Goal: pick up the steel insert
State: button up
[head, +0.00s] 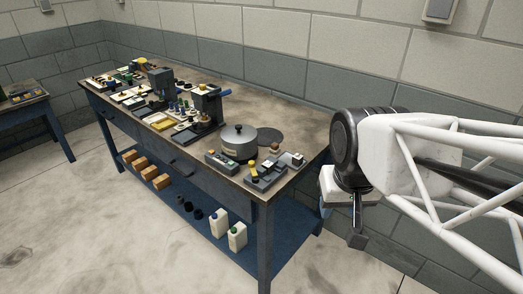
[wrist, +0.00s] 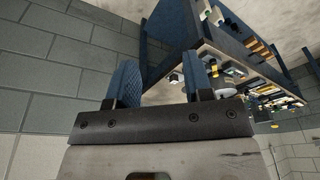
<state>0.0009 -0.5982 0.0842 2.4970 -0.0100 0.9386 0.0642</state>
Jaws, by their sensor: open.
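I cannot single out the steel insert with certainty. A small grey, metal-looking block (head: 293,159) at the near right end of the workbench (head: 300,118) may be it, but it is too small to tell. My gripper (wrist: 160,84) is open and empty, with two blue-padded fingers apart in the wrist view. In the head view my gripper (head: 357,239) hangs beyond the bench's right end, pointing down and clear of everything on it. The wrist view shows the bench tilted at upper right, its items too small to identify.
A round grey lidded pot (head: 239,142) and a flat dark disc (head: 269,135) stand near the right end. A dark press-like device (head: 207,106) and many small items crowd leftward. White bottles (head: 237,237) and orange-brown blocks (head: 150,172) sit on the lower shelf. The bench's back right is bare.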

jog(key=w+a+m, duration=0.1)
jog(key=w+m, duration=0.1)
jog(key=w, duration=0.8)
jog(key=m+g, duration=0.3)
jog(key=m, duration=0.3)
send_over(267, 165)
notch_tip(267, 165, down, 13)
jog(key=shift+r, duration=0.1)
jog(key=shift+w, duration=0.1)
jog(key=shift+f, duration=1.45)
